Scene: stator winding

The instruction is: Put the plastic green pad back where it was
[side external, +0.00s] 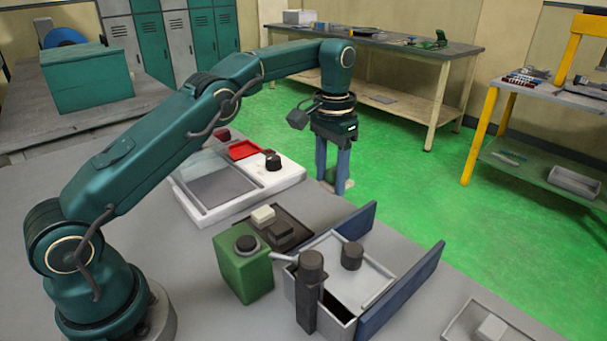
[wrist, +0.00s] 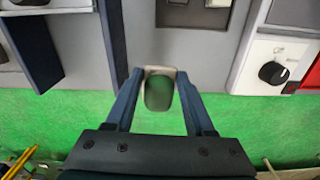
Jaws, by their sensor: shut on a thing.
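My gripper (side external: 335,182) points down at the far edge of the grey table, just right of the white device. In the wrist view my gripper (wrist: 160,88) is shut on the green pad (wrist: 159,95), a dark green block with a pale rim at its far end. The pad sits between the fingertips, seen against the green floor. In the side view the pad is mostly hidden by the fingers. The pad's former place cannot be made out for certain. A dark tray (side external: 262,222) with a pale block and a dark block lies on the table nearer the camera.
The white device (side external: 285,184) with a black knob and red tray stands left of my gripper in the side view. A green box (side external: 240,282) and a pale open bin (side external: 378,272) with blue side panels stand in front. Open floor (side external: 400,180) lies beyond the table edge.

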